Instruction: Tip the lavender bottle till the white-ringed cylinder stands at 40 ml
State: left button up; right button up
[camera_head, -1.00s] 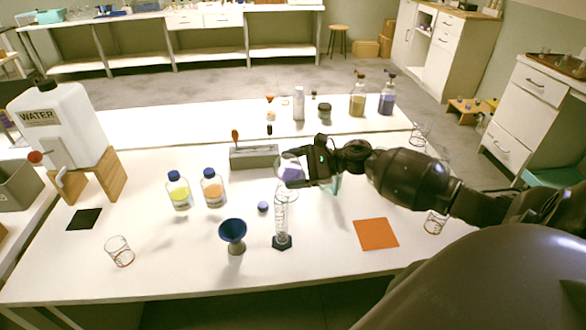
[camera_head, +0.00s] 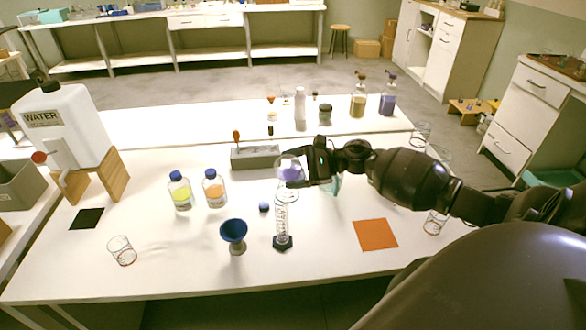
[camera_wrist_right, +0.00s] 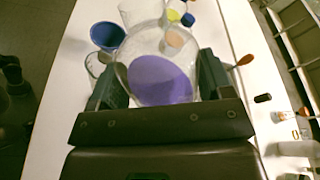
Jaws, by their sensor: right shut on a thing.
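My right gripper (camera_head: 310,172) is shut on the lavender bottle (camera_head: 290,177), a clear round glass bottle with purple liquid. Bottle and cylinder top overlap in the head view, so the mouth is hard to make out. I cannot read the cylinder's level. My left gripper is out of view.
A blue funnel (camera_head: 233,232) stands just left of the cylinder, and a small dark-blue cap (camera_head: 263,207) lies behind them. Yellow (camera_head: 180,192) and orange (camera_head: 214,190) bottles stand further left. A grey box (camera_head: 255,158) is behind. An orange mat (camera_head: 375,234) lies clear at right.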

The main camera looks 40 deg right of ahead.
jog(key=shift+r, duration=0.2)
jog(key=shift+r+p, duration=0.15)
jog(key=shift+p, duration=0.15)
jog(key=shift+f+n+h+p, duration=0.4)
jog(key=shift+n+h+p, duration=0.1)
jog(key=shift+n, duration=0.3)
dwell(0.5)
jog(key=shift+r, duration=0.1)
dwell(0.3)
jog(key=shift+r+n+p, duration=0.2)
jog(key=shift+n+p, duration=0.1)
jog(key=shift+p, duration=0.35)
dwell(0.3)
jog(key=shift+w+d+r+n+h+p, duration=0.1)
jog(key=shift+d+r+n+h+p, duration=0.05)
jog(key=shift+n+h+p, duration=0.2)
dwell(0.5)
jog(key=shift+f+b, duration=0.3)
jog(key=shift+f, duration=0.05)
dwell(0.3)
jog(key=shift+f, duration=0.2)
dwell(0.3)
jog(key=shift+f+h+b, duration=0.15)
jog(key=shift+h+b, duration=0.1)
jog(key=shift+b, duration=0.15)
